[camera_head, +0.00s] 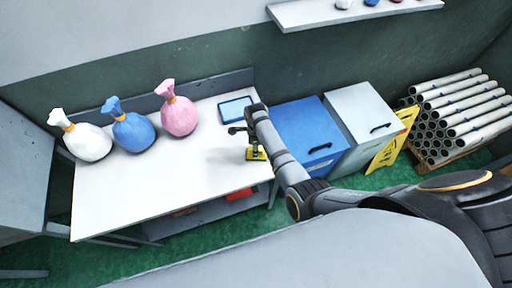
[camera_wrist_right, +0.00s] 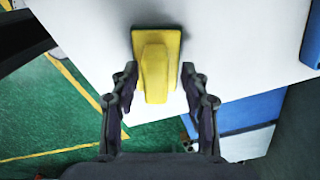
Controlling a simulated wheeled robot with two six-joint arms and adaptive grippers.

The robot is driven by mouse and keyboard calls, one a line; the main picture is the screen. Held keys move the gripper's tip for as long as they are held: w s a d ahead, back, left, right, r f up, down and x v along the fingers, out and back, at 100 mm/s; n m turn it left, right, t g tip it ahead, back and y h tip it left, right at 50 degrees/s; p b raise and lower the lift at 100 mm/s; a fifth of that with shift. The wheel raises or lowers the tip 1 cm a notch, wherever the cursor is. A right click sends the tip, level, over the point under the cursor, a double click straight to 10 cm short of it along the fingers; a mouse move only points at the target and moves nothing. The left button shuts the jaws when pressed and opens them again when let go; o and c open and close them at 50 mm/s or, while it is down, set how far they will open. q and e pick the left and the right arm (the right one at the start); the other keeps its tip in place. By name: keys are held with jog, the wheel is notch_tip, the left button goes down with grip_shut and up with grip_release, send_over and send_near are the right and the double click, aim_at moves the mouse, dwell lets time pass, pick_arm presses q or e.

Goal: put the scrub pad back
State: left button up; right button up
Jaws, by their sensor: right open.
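The yellow scrub pad (camera_wrist_right: 156,66), with a raised block or handle on top, lies on the white table (camera_head: 150,190) near its right front edge. It also shows in the head view (camera_head: 258,155), partly covered by my right gripper. My right gripper (camera_head: 243,143) is open over the table. In the right wrist view its two fingers (camera_wrist_right: 159,76) stand on either side of the pad's raised part, with a small gap on each side. A blue-bottomed shallow tray (camera_head: 235,109) lies at the table's back right and is empty. My left gripper is not in view.
White, blue and pink tied bags (camera_head: 133,131) stand along the table's back left. A blue bin (camera_head: 305,130) and a grey bin (camera_head: 362,112) stand right of the table. A red object (camera_head: 240,194) sits on the lower shelf. The table's middle is clear.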

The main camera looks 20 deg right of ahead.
notch_tip(320, 180, up, 4)
jog(key=p, duration=0.2)
jog(key=shift+w+r+p, duration=0.1)
jog(key=shift+r+p, duration=0.15)
jog(key=shift+p, duration=0.1)
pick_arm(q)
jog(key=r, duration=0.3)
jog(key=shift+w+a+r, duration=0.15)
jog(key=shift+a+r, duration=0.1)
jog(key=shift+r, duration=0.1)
pick_arm(e)
notch_tip(320, 180, up, 7)
jog(key=shift+f, duration=0.1)
